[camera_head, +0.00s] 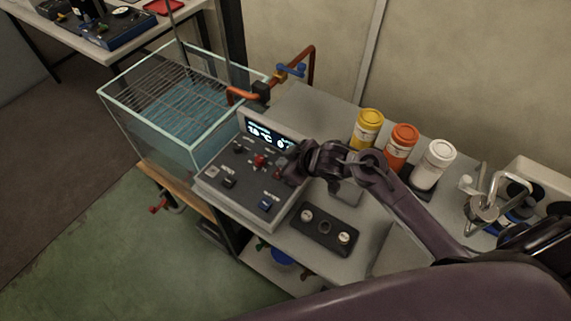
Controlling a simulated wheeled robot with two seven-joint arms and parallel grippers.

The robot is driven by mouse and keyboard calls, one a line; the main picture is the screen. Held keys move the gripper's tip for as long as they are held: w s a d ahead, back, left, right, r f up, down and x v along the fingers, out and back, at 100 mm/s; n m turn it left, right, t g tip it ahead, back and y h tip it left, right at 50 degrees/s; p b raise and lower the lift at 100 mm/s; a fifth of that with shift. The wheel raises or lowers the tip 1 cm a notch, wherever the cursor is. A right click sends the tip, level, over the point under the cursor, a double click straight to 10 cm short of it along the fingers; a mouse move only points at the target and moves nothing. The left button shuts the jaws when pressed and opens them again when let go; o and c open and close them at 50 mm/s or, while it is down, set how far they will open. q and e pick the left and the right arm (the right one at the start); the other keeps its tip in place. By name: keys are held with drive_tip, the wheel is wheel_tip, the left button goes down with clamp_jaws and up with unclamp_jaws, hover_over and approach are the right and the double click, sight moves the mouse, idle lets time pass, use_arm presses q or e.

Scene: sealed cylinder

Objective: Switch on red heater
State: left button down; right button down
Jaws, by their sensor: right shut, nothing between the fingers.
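A grey control box (235,190) with a lit display (266,134) stands on the bench beside a glass water tank. Its dark sloping face carries a red control (260,160), a blue switch (265,204) and several dark knobs and switches. Which control is the red heater's I cannot read for sure. My right gripper (288,175) is shut and empty at the right side of the panel face, just right of the red control. Whether it touches the panel I cannot tell. It hides part of the panel's right edge. My left gripper is out of view.
The glass tank (185,148) holds water under a wire rack, with orange pipes and a blue valve (291,70) behind. Yellow (368,128), orange (401,146) and white (434,163) canisters stand behind my right arm. A small dark plate with knobs (324,229) lies in front.

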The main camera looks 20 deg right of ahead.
drive_tip(key=shift+d+f, duration=0.1)
drive_tip(key=shift+f, duration=0.25)
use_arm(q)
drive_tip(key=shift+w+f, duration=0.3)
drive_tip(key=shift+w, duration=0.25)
use_arm(e)
drive_tip(key=shift+w+d+f, duration=0.1)
drive_tip(key=shift+f, duration=0.1)
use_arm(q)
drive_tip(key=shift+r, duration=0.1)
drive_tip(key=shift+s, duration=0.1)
use_arm(e)
drive_tip(key=shift+s+a+r+p, duration=0.2)
drive_tip(key=shift+s+a+p, duration=0.25)
drive_tip(key=shift+a, duration=0.2)
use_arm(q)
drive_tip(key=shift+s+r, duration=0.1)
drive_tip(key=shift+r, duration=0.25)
